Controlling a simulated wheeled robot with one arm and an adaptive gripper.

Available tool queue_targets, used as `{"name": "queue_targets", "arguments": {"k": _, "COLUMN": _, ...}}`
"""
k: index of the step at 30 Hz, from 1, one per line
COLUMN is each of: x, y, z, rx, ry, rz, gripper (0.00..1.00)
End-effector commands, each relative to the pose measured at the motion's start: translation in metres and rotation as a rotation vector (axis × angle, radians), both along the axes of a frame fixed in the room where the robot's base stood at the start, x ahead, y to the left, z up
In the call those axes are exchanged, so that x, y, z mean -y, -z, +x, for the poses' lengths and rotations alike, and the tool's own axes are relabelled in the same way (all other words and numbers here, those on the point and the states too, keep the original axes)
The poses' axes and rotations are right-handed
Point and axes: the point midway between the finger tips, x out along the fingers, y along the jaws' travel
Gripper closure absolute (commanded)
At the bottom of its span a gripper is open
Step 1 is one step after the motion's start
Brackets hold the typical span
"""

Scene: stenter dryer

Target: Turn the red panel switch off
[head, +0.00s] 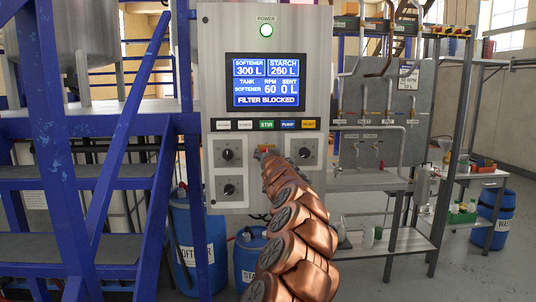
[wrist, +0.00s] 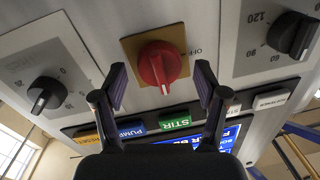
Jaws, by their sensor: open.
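The red panel switch (wrist: 160,64) is a round red knob with a raised grip on a brown-yellow plate (wrist: 133,47), with "OFF" printed beside it, in the wrist view. My gripper (wrist: 161,82) is open, with one finger on each side of the red switch; I cannot tell whether either finger touches it. In the head view, my copper-coloured arm reaches up to the grey control panel (head: 221,15) and hides most of the red switch.
Black dials (wrist: 45,94) and (wrist: 291,35) flank the red switch closely. A row of coloured labels, including a green STIR label (wrist: 175,121), lies close by. Blue stairs (head: 60,170) stand left of the panel. A rack with pipes (head: 380,110) stands right.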

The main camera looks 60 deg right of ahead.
Motion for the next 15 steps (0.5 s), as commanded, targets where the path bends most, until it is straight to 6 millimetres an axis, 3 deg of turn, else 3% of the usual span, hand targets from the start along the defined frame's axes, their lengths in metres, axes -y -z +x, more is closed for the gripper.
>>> {"name": "queue_targets", "arguments": {"k": 8, "x": 0.0002, "y": 0.0004, "z": 0.0003, "rx": 0.000, "ry": 0.000, "rz": 0.000, "gripper": 0.27}}
{"name": "queue_targets", "arguments": {"k": 15, "x": 0.0002, "y": 0.0003, "z": 0.0004, "rx": -0.001, "ry": 0.000, "rz": 0.001, "gripper": 0.51}}
